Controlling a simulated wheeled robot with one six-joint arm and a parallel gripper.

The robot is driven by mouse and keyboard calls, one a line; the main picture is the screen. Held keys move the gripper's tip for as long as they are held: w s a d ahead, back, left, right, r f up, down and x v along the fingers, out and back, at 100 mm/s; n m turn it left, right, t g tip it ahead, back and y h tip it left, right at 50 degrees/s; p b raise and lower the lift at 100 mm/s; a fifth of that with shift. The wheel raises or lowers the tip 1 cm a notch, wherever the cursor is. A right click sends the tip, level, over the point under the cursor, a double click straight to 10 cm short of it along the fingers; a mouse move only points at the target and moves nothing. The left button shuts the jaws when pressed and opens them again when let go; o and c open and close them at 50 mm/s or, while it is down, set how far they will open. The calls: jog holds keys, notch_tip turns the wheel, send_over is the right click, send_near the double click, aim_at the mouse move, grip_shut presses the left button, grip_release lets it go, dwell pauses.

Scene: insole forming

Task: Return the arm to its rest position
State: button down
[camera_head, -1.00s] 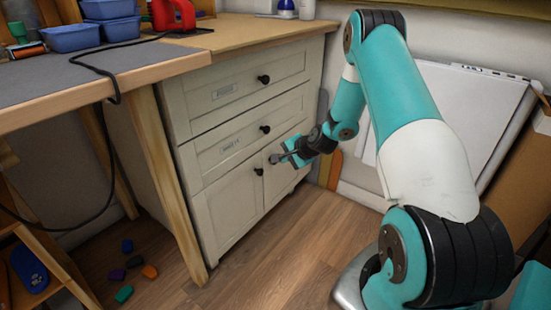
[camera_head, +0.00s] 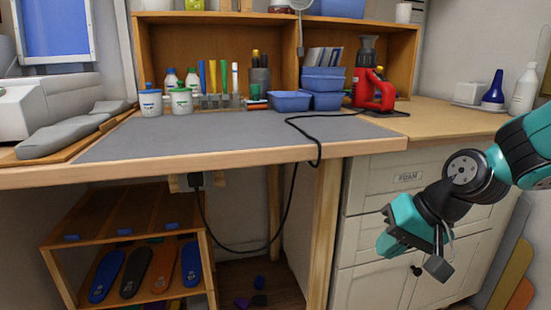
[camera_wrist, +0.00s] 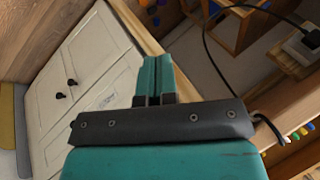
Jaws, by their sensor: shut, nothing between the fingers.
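My gripper (camera_head: 437,262) is at the right of the head view, in front of the white drawer cabinet (camera_head: 378,205) and apart from it. In the wrist view my gripper (camera_wrist: 155,62) has its two teal fingers together, with nothing between them. My arm is bent and comes in from the right edge of the head view. The cabinet also shows tilted in the wrist view (camera_wrist: 95,75), with its dark knobs. The cabinet's drawers and doors look shut, though my gripper hides part of its front.
A workbench (camera_head: 240,135) with a grey mat stands left of the cabinet. A black cable (camera_head: 287,205) hangs below its edge. A low shelf (camera_head: 130,235) holds several insoles. Blue bins (camera_head: 290,100) and a red tool (camera_head: 374,92) stand at the back. Small blocks (camera_head: 258,299) lie on the floor.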

jog(key=s+a+r+n+g+h, duration=0.1)
jog(key=s+a+r+n+g, duration=0.2)
jog(key=s, duration=0.6)
jog(key=s+a+r+n, duration=0.2)
jog(key=s+n, duration=0.3)
jog(key=s, duration=0.4)
notch_tip(320, 180, up, 29)
jog(key=p, duration=2.9)
jog(key=shift+s+f, duration=0.2)
jog(key=shift+s, duration=0.1)
jog(key=shift+a, duration=0.1)
